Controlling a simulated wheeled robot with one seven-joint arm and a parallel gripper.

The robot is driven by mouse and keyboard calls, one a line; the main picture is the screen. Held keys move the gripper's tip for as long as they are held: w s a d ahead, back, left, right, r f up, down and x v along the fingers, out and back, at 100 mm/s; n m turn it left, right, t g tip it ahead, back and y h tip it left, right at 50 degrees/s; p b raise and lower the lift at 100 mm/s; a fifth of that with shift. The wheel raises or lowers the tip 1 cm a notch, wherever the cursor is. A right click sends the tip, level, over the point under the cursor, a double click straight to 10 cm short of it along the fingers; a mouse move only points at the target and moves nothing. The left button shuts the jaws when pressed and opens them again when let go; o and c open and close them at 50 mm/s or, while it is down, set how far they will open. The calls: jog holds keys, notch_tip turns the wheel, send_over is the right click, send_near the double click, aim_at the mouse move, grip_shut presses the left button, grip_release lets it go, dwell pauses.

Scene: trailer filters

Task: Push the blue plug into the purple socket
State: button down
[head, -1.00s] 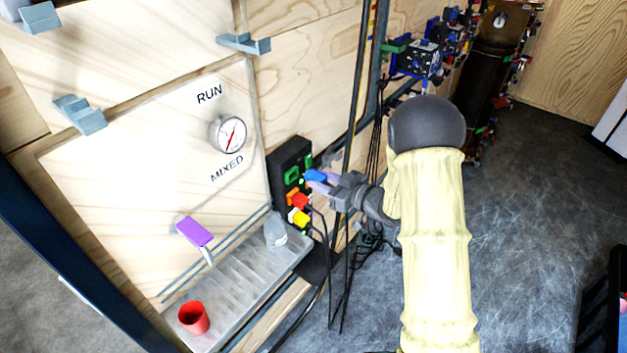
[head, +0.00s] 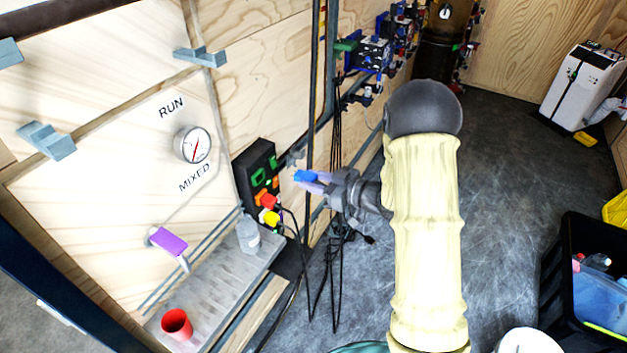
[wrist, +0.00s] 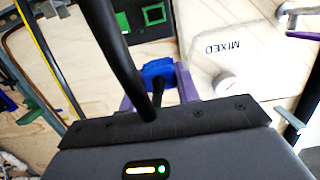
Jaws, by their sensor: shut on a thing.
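The blue plug (head: 305,176) is held between the pale purple fingers of my gripper (head: 312,181), to the right of the black socket panel (head: 247,178) and apart from it. In the wrist view the blue plug (wrist: 158,70) shows between the two purple fingers, with a black cable running from it toward the camera. The black panel (wrist: 108,8) with a green square is beyond it. On the panel I see green and orange parts, and a red plug (head: 268,201) and a yellow plug (head: 271,217) at its lower end. I cannot make out a purple socket.
Black cables (head: 333,265) hang below my gripper. A black crate (head: 560,270) stands at the right on open floor.

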jog(key=shift+f, duration=0.1)
jog(key=shift+w+f+m+t, duration=0.3)
jog(key=shift+f+t, duration=0.05)
jog(key=shift+t, duration=0.05)
jog(key=d+f+m+t+h, duration=0.3)
jog(key=d+f+m+h, duration=0.2)
jog(key=f, duration=0.5)
jog(key=d+f+m+t+h, duration=0.3)
jog(key=d+f+m+h, duration=0.2)
jog(key=f+h, duration=0.3)
notch_tip(320, 180, down, 3)
jog(key=shift+r+m, duration=0.2)
jog(key=shift+m, duration=0.1)
